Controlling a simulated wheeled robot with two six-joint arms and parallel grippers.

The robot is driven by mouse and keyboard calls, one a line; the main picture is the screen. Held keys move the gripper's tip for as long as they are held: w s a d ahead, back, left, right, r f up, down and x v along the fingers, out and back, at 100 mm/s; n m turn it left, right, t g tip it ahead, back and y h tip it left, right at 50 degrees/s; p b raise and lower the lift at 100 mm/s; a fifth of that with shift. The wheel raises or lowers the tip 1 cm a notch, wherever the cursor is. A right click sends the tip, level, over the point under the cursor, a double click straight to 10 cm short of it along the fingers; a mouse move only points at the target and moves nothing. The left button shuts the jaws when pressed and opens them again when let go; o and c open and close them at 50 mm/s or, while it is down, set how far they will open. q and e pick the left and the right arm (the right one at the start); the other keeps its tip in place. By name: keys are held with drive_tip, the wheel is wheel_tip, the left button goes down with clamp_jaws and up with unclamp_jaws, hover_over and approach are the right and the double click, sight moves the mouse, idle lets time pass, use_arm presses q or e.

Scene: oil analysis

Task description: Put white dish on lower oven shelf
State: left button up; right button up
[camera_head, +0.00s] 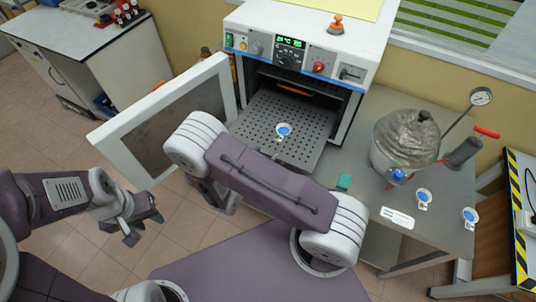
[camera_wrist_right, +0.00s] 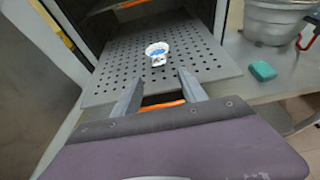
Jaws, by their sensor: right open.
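A small white dish (camera_head: 284,130) with blue inside sits on the pulled-out perforated oven shelf (camera_head: 262,118); the right wrist view shows the dish (camera_wrist_right: 157,51) too. The oven (camera_head: 305,45) has its door (camera_head: 165,112) swung open to the left. My right gripper (camera_wrist_right: 159,80) is open and empty, its fingers pointing at the dish from the front, apart from it. In the head view my right arm hides that gripper. My left gripper (camera_head: 143,222) is open and empty over the floor. Two more white dishes, one (camera_head: 424,197) and another (camera_head: 470,216), are on the right.
A metal pot (camera_head: 405,140) with a gauge stands on the steel table (camera_head: 440,235), right of the oven. A green block (camera_head: 344,182) lies near the table's front edge. A white lab bench (camera_head: 75,45) stands at the far left. The floor between is clear.

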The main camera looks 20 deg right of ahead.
drive_tip(key=s+d+r+m+g+y, duration=0.1)
drive_tip(key=s+d+r+m+g, duration=0.15)
drive_tip(key=s+m+g, duration=0.3)
drive_tip(key=s+d+r+m+g, duration=0.2)
drive_tip(key=s+d+m+g, duration=0.15)
drive_tip(key=s+m, duration=0.2)
use_arm(q)
drive_tip(key=shift+w, duration=0.3)
use_arm(e)
drive_tip(key=a+r+m+y, duration=0.2)
drive_tip(key=a+m+y, duration=0.2)
drive_tip(key=m, duration=0.3)
drive_tip(key=a+r+m+t+y, duration=0.1)
drive_tip(key=a+r+m+y, duration=0.2)
drive_tip(key=m+y, duration=0.2)
drive_tip(key=m, duration=0.3)
drive_tip(key=shift+s+a+t+y, duration=0.15)
drive_tip(key=shift+a+t+y, duration=0.15)
drive_tip(key=shift+a+y, duration=0.1)
